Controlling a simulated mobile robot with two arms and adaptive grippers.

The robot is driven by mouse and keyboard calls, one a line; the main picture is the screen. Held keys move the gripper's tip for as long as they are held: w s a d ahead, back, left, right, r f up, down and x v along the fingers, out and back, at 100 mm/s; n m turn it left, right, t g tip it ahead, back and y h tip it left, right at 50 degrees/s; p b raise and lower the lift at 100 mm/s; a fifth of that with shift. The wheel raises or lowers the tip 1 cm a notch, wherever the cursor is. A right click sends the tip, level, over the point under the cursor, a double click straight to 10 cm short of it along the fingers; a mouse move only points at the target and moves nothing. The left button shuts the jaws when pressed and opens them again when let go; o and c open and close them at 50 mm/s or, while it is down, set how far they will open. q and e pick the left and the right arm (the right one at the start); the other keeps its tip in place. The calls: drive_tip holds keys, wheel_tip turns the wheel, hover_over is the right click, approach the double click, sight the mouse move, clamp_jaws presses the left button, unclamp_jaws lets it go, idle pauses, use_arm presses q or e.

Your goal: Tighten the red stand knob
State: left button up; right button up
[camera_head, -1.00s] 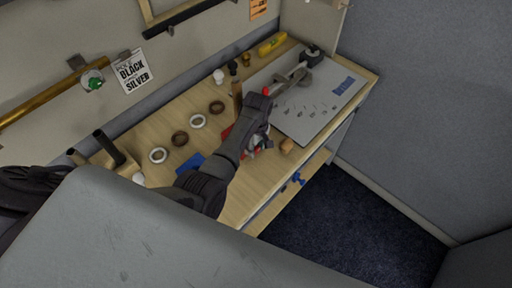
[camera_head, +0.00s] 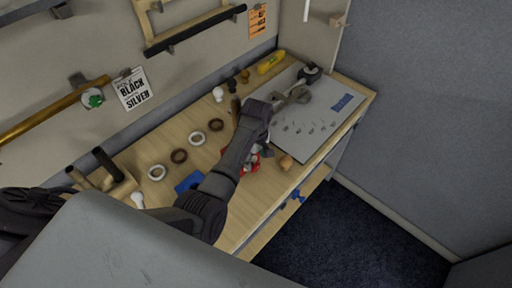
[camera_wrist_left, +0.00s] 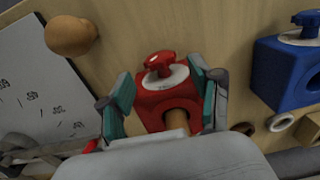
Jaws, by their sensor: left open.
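The red stand (camera_wrist_left: 165,98) is a red block with a round hole in its front. Its red knob (camera_wrist_left: 161,62) sits on a white disc on top. My left gripper (camera_wrist_left: 160,80) is open, its teal-padded fingers on either side of the red stand and knob, with gaps visible. I cannot tell whether they touch it. In the head view my left gripper (camera_head: 262,149) points down at the bench, and the red stand (camera_head: 252,161) is mostly hidden behind it and the arm. My right gripper is not in view.
A blue stand (camera_wrist_left: 285,75) with a blue knob stands nearby. A wooden knob-shaped piece (camera_head: 287,162) is beside the gripper. Several rings lie along the wooden bench.

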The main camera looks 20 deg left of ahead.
sight(256, 164)
use_arm(q)
wheel_tip(256, 164, up, 8)
drive_tip(key=shift+w+f, duration=0.1)
idle(0.4)
